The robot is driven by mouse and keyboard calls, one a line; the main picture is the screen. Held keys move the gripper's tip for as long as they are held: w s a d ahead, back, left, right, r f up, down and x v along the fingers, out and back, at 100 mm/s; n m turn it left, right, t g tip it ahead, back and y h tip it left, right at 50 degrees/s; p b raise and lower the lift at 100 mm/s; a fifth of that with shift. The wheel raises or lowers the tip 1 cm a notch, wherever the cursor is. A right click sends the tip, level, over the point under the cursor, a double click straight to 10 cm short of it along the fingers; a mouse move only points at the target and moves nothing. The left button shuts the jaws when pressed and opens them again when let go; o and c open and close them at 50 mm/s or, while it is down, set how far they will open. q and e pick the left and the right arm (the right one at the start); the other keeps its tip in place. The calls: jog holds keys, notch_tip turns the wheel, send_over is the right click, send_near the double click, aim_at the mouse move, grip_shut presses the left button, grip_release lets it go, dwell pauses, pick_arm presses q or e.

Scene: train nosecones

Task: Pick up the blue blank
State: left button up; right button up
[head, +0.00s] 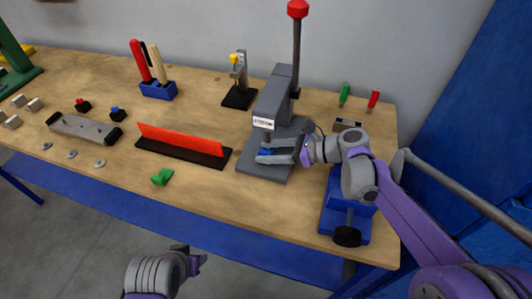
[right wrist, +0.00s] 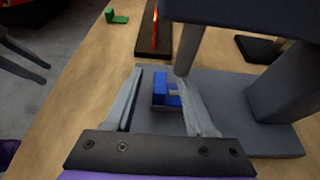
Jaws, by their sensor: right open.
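The blue blank (head: 266,152) is on the grey base of the arbor press (head: 272,105), below its ram. In the right wrist view the blue blank (right wrist: 159,88) lies between the two fingers of my right gripper (right wrist: 163,78), with a small light piece at its right side. My right gripper (head: 268,151) is open, with a finger on each side of the blank; whether either finger touches it I cannot tell. My left gripper (head: 194,260) is low in front of the table, empty; its fingers (right wrist: 24,62) show apart in the right wrist view.
The press column and lever stand close by my right gripper. A red bar on a black base (head: 182,146) and a green piece (head: 162,177) lie to the left. A blue vise (head: 346,208) stands at the right. The table's front edge is clear between the green piece and the vise.

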jog(key=shift+x, duration=1.25)
grip_shut()
